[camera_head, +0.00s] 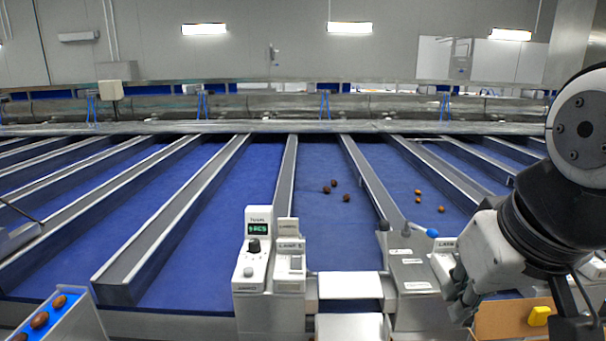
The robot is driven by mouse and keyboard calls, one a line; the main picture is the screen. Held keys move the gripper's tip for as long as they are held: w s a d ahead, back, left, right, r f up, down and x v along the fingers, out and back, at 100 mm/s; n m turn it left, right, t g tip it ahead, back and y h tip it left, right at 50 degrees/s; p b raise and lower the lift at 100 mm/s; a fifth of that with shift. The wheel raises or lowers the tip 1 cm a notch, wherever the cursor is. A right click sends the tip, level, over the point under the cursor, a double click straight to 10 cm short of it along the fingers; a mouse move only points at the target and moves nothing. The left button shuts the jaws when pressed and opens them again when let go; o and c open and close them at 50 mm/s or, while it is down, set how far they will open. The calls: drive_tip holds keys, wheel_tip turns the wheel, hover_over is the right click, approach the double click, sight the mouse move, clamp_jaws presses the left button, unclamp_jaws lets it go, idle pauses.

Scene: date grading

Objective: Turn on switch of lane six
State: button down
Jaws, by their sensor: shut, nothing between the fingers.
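A small white switch box (444,262) stands at the front right, partly hidden behind my gripper. Its label seems to read "LANE", but the number is too small to read. A similar white box (290,262) with a "LANE" label and a pale rocker stands left of centre. My gripper (460,302) is shut and empty, pointing down, just in front of and below the right switch box. I cannot tell whether it touches the box. The switch face on the right box is mostly hidden.
A grey console (410,275) with a blue-tipped lever (431,233) is left of my gripper. A white control unit (253,265) with a green display stands further left. Dark dates (334,184) and orange dates (418,192) lie on the blue lanes. A cardboard box (500,322) is below right.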

drive_tip(key=shift+m, duration=0.3)
drive_tip(key=s+f, duration=0.1)
drive_tip(key=s+d+f, duration=0.1)
drive_tip(key=s, duration=0.1)
drive_tip(key=shift+s, duration=0.2)
drive_tip(key=w+a+r+m+g, duration=0.1)
drive_tip(key=w+a+r+m, duration=0.15)
drive_tip(key=w, duration=0.35)
drive_tip(key=w+a+r+m+y, duration=0.1)
drive_tip(key=w+a+r+m, duration=0.1)
drive_tip(key=w+m, duration=0.35)
drive_tip(key=w+a+r+m+g, duration=0.1)
drive_tip(key=w+a+r+m, duration=0.15)
drive_tip(key=w, duration=0.45)
drive_tip(key=w+a+f+m, duration=0.3)
drive_tip(key=w+a, duration=0.4)
drive_tip(key=w+a+f+m+g+h, duration=0.1)
drive_tip(key=w+a+f+m, duration=0.2)
drive_tip(key=w+a, duration=0.3)
drive_tip(key=shift+w+a+f+m+b, duration=0.2)
drive_tip(key=shift+w+a+m+b, duration=0.2)
drive_tip(key=shift+w+m, duration=0.4)
drive_tip(key=shift+f, duration=0.1)
